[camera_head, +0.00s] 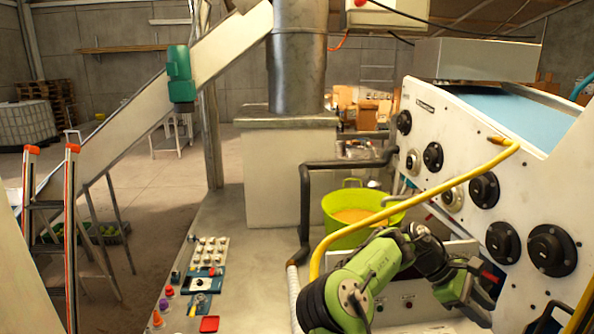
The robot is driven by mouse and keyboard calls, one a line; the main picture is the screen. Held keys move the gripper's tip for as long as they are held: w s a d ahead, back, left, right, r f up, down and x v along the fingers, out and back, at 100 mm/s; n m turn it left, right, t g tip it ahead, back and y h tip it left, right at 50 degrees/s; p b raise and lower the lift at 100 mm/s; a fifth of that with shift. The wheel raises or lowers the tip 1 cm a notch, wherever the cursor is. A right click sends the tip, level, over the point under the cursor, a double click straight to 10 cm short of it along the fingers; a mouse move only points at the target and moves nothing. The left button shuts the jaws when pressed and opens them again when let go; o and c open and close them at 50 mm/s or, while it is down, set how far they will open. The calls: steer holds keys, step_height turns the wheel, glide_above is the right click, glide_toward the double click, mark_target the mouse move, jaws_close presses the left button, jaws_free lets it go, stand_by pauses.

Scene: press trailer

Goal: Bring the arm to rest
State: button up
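My green and black arm reaches in from the bottom of the head view, bent at its elbow, toward the right. My gripper (478,288) is at the lower right, in front of the white machine panel (455,165) with large black knobs. A small red part (491,276) shows at the gripper; I cannot tell whether it touches it. The fingers are small and partly hidden, so their opening is unclear.
A yellow rail (425,197) curves up close by my arm. A lime green tub (345,222) stands behind it. A black pipe (305,195) rises left of the tub.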

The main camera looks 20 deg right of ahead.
steer(key=a+f+m+t+y+b, duration=0.2)
steer(key=a+f+t+y, duration=0.15)
steer(key=a, duration=0.55)
steer(key=a+f+m+t+y+b, duration=0.2)
steer(key=a+t+y, duration=0.15)
steer(key=a, duration=0.55)
steer(key=s+a+t+b, duration=0.2)
steer(key=s+a, duration=0.3)
steer(key=a, duration=0.4)
steer(key=s+a+m+t+b, duration=0.1)
steer(key=s+a+t, duration=0.3)
steer(key=a, duration=0.6)
steer(key=shift+s+r+b, duration=0.35)
steer(key=shift+s+b, duration=0.1)
steer(key=shift+s, duration=0.45)
steer(key=shift+s+a, duration=0.1)
